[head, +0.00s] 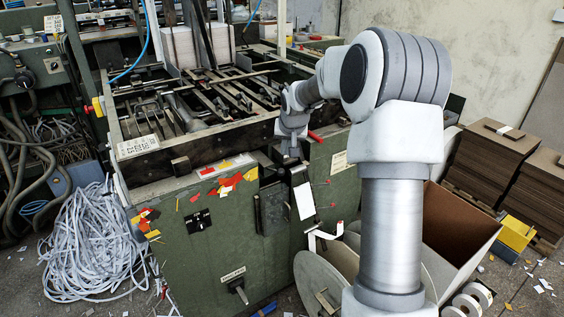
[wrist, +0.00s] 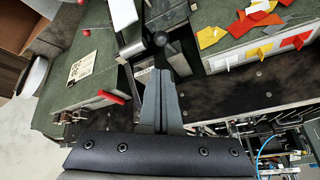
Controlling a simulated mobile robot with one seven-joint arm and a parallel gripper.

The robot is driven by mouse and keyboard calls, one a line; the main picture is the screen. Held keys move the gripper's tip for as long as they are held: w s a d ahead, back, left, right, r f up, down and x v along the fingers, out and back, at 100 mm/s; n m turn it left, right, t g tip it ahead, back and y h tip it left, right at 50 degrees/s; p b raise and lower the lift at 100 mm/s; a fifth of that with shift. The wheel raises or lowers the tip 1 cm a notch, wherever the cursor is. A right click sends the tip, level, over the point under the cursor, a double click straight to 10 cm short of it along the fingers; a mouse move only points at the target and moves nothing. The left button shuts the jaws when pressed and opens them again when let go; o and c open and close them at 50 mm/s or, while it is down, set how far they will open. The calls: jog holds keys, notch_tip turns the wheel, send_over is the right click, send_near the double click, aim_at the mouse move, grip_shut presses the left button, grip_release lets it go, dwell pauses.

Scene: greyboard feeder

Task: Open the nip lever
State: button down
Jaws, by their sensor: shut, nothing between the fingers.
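My gripper (wrist: 158,72) is shut and empty, its two fingers together. In the head view my gripper (head: 291,152) points down over the front edge of the green feeder machine (head: 190,245). In the wrist view a lever with a black ball knob (wrist: 160,39) is just beyond the fingertips, with a small gap seen between them. A red-handled lever (wrist: 111,97) is left of the fingers; it also shows in the head view (head: 315,136). No readable label tells which one is the nip lever. The ball knob is not clear in the head view.
Red and yellow paper scraps (head: 228,181) lie on the machine's ledge. An open cardboard box (head: 460,225) and board stacks (head: 495,155) stand right. Tangled strips (head: 90,240) lie on the floor at left.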

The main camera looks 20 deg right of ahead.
jog(key=b, duration=0.1)
send_near(274, 170)
notch_tip(274, 170, down, 5)
jog(key=w+d, duration=0.2)
jog(key=shift+w+d+r, duration=0.25)
jog(key=shift+w+d, duration=0.1)
jog(key=shift+w, duration=0.05)
jog(key=shift+f+b, duration=0.1)
jog(key=shift+b, duration=0.25)
jog(key=shift+s+f+t+b, duration=0.2)
jog(key=shift+f+t+b, duration=0.1)
jog(key=shift+b, duration=0.25)
